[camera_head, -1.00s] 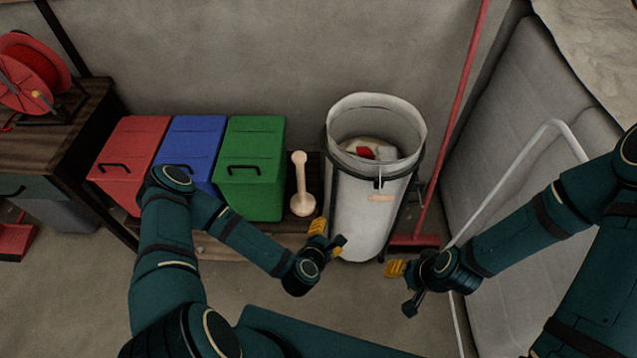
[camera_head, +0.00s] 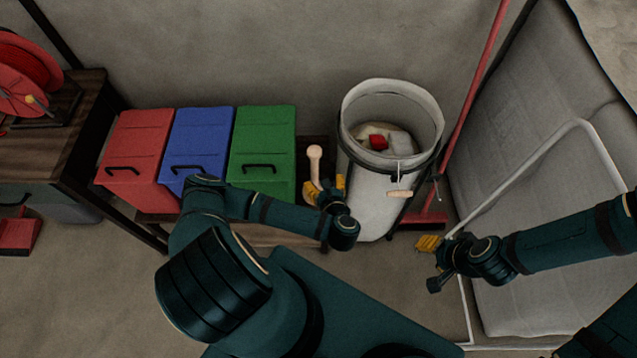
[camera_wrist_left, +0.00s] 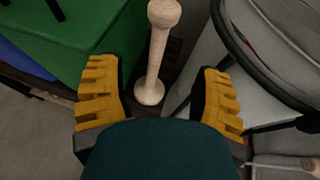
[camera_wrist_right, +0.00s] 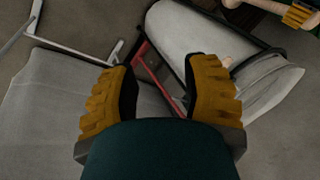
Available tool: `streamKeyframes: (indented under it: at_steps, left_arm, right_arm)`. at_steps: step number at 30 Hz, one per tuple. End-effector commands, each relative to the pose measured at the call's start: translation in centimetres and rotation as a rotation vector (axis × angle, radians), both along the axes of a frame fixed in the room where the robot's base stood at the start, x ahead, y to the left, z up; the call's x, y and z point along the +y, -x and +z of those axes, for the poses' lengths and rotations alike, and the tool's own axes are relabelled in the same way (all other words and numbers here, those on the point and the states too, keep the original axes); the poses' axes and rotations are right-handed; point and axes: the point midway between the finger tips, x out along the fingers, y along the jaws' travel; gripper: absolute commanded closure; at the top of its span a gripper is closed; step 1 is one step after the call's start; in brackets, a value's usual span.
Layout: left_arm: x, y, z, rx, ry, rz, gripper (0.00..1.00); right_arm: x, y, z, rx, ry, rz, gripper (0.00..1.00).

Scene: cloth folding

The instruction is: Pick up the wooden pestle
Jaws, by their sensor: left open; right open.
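The pale wooden pestle (camera_head: 315,162) stands upright on the low shelf between the green bin and the white laundry bag. In the left wrist view the pestle (camera_wrist_left: 154,56) stands between the two yellow fingers, apart from both. My left gripper (camera_head: 323,191) is open at the pestle and hides its lower part in the head view. Its fingers (camera_wrist_left: 158,97) also show in the left wrist view. My right gripper (camera_head: 432,262) is open and empty, low and to the right of the bag; it also shows in the right wrist view (camera_wrist_right: 158,88).
The green bin (camera_head: 262,150) stands close left of the pestle, with blue (camera_head: 200,145) and red (camera_head: 135,150) bins beyond. The tall white bag (camera_head: 370,205) in its frame stands close right. A red broom (camera_head: 472,100) and a grey padded panel (camera_head: 535,150) are farther right.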

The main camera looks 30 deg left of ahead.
Motion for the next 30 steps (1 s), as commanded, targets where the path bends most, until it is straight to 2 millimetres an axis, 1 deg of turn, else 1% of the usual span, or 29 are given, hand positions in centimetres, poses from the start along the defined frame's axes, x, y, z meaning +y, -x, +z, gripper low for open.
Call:
streamKeyframes:
  at_steps: [1, 6, 20, 21, 25, 30]
  left_arm:
    - [0.4, -0.4, -0.4, -0.002, -0.005, -0.003, 0.34]
    - [1.8, -1.9, -1.4, -0.004, -0.006, -0.004, 0.34]
    - [3.4, -3.6, -2.4, -0.002, -0.005, -0.005, 0.34]
    - [3.8, -3.9, -2.6, -0.003, -0.006, -0.003, 0.34]
    - [4.6, -4.8, -3.1, -0.001, -0.006, -0.002, 0.34]
    - [5.1, -5.3, -3.2, -0.001, -0.003, -0.004, 0.34]
  right_arm:
    - [0.0, 0.0, -0.7, 0.001, 0.001, 0.000, 0.53]
    - [0.1, 0.1, -2.7, 0.003, 0.004, 0.001, 0.53]
    - [0.4, 1.9, -7.9, 0.043, -0.006, 0.033, 0.53]
    - [0.4, 1.9, -8.4, 0.044, -0.006, 0.035, 0.53]
    - [0.4, 1.9, -9.5, 0.044, -0.007, 0.037, 0.53]
    - [0.4, 1.9, -10.2, 0.045, -0.007, 0.039, 0.53]
